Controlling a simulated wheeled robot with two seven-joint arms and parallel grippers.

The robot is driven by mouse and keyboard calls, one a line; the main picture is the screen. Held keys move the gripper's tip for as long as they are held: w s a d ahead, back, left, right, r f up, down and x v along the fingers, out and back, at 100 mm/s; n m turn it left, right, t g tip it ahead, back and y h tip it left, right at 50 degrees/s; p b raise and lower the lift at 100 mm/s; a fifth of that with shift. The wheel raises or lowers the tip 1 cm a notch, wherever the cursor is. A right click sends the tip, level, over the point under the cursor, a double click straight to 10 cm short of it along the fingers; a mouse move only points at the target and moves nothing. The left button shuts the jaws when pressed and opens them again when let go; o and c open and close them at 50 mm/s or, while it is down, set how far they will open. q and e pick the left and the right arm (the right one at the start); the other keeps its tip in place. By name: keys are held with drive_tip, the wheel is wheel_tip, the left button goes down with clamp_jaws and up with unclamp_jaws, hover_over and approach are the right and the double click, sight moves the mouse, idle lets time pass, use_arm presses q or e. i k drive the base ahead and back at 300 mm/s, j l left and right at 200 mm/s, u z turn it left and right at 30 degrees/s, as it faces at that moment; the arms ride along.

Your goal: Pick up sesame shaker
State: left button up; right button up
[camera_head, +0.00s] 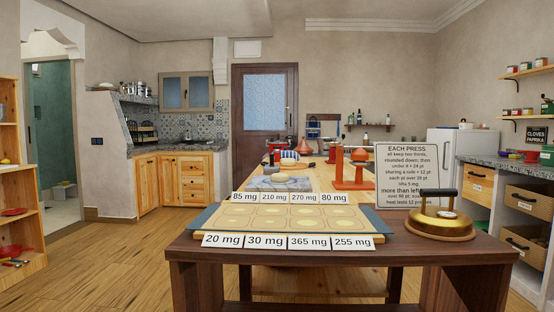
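I cannot make out a sesame shaker for certain in the head view. Several small jars and bottles stand at a distance, too small to identify. Among them are jars (540,62) on the upper right shelf and a dark bottle (547,106) on the lower right shelf. Neither of my grippers is in view.
A dark wooden table (210,248) stands close in front. It bears a board (210,225) with round spots, number cards (222,240), a brass press (443,222) and a text sign (411,174). A longer table (318,181) lies behind. Floor (110,250) at left is clear.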

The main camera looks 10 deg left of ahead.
sight(277, 151)
drive_tip(key=u, duration=1.35)
drive_tip(key=i+j+u, duration=0.3)
drive_tip(key=u, duration=0.15)
drive_tip(key=i+j+u, duration=0.2)
drive_tip(key=i+u, duration=0.15)
drive_tip(key=u, duration=0.15)
drive_tip(key=i+u, duration=0.45)
drive_tip(key=i+z, duration=0.2)
drive_tip(key=i, duration=0.3)
drive_tip(key=i+j+z, duration=0.15)
drive_tip(key=i, duration=0.3)
drive_tip(key=i+l+z, duration=0.1)
drive_tip(key=i+z, duration=0.15)
drive_tip(key=z, duration=0.2)
drive_tip(key=i+z, duration=0.25)
drive_tip(key=z, duration=0.2)
drive_tip(key=i+j+z, duration=0.1)
drive_tip(key=z, duration=0.3)
drive_tip(key=i+l+z, duration=0.1)
drive_tip(key=i+z, duration=0.3)
drive_tip(key=i, duration=0.15)
drive_tip(key=i+j+z, duration=0.1)
drive_tip(key=i+z, duration=0.3)
drive_tip(key=i, duration=2.3)
drive_tip(key=i+j, duration=0.1)
drive_tip(key=i, duration=2.05)
drive_tip(key=k+j+u, duration=0.05)
drive_tip(key=j, duration=0.05)
